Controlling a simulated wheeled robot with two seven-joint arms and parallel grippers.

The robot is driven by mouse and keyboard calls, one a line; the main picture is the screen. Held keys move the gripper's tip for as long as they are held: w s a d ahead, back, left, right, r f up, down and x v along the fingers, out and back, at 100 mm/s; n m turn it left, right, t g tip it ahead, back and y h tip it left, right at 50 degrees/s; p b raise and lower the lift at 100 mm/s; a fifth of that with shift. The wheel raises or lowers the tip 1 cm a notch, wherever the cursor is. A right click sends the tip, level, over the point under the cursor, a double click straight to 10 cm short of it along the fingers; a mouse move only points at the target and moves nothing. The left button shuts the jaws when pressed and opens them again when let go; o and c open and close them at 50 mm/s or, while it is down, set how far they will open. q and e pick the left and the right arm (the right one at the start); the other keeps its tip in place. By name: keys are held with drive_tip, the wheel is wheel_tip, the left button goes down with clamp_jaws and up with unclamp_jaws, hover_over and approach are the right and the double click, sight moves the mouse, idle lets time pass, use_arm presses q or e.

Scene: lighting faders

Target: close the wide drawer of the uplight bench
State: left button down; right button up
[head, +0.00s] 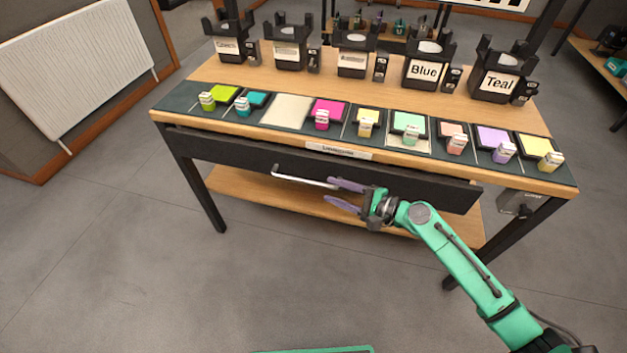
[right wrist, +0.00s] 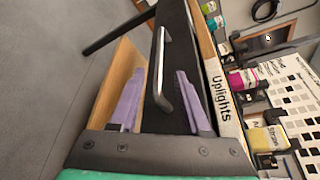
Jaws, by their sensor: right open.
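The uplight bench (head: 400,162) is a wooden table with black legs and a label on its front edge, which reads "Uplights" in the right wrist view (right wrist: 222,98). Its wide drawer has a long black front (head: 235,150) below that edge; how far it stands out is hard to tell. A silver bar handle (head: 300,181) sits on the front and shows in the right wrist view (right wrist: 162,75). My right gripper (head: 335,192) is open, its purple fingers at the handle's right end. In the wrist view the handle appears between the fingers; contact is unclear. My left gripper is out of view.
Several coloured fader blocks and pads line the bench top, with black holders (head: 425,68) labelled by colour behind. A lower wooden shelf (head: 240,190) lies under the drawer. A white radiator (head: 75,65) stands at left. The floor (head: 130,260) in front is clear.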

sight(311, 181)
drive_tip(key=x, duration=0.8)
drive_tip(key=shift+w+f, duration=0.1)
drive_tip(key=shift+w, duration=0.05)
clamp_jaws()
drive_tip(key=shift+d, duration=0.1)
idle(0.8)
